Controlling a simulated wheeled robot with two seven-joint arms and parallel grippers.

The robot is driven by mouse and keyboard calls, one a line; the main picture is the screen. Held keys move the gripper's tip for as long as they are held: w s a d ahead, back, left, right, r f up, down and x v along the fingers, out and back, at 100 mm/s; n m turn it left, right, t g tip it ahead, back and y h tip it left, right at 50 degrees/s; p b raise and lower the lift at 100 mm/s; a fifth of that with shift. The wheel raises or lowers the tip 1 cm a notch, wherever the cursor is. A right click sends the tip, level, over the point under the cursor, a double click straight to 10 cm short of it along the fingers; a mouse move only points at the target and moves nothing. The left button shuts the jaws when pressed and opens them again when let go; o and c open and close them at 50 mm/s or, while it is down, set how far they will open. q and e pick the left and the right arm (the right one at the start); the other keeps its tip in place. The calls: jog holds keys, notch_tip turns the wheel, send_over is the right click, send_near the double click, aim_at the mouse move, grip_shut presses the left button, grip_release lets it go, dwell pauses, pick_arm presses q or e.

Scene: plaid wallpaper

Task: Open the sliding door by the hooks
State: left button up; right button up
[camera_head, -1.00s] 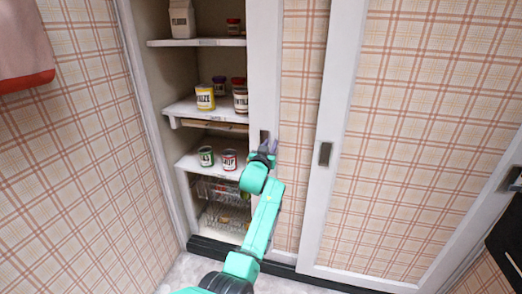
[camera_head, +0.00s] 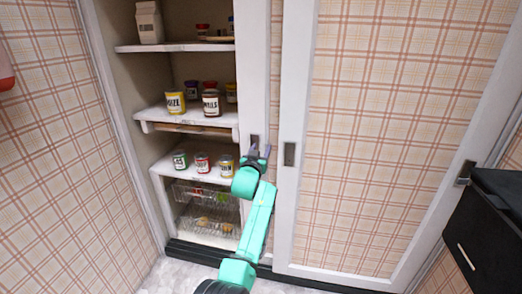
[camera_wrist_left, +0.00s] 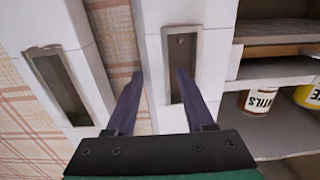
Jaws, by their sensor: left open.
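The sliding door (camera_head: 256,80) with a white frame and plaid panel stands partly open, with cupboard shelves showing to its left. Its recessed hook (camera_head: 254,143) is a narrow metal-rimmed slot in the white frame; it also shows in the left wrist view (camera_wrist_left: 182,50). My left gripper (camera_head: 258,152) is open at this slot. In the left wrist view, one fingertip overlaps the slot and the other lies over the frame's inner edge by the plaid panel. Contact inside the slot cannot be told. My right gripper is out of view.
A second plaid door (camera_head: 390,140) with its own slot (camera_head: 289,154) stands to the right. Shelves hold jars (camera_head: 211,103), cans (camera_head: 202,163), a carton (camera_head: 149,22) and wire baskets (camera_head: 205,222). A black cabinet (camera_head: 485,230) stands at the right edge.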

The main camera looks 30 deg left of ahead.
pick_arm(q)
jog(key=shift+s, duration=0.1)
jog(key=shift+s+d, duration=0.1)
jog(key=shift+s, duration=0.1)
jog(key=p+v, duration=0.1)
jog(key=v, duration=0.6)
jog(key=shift+p, duration=0.4)
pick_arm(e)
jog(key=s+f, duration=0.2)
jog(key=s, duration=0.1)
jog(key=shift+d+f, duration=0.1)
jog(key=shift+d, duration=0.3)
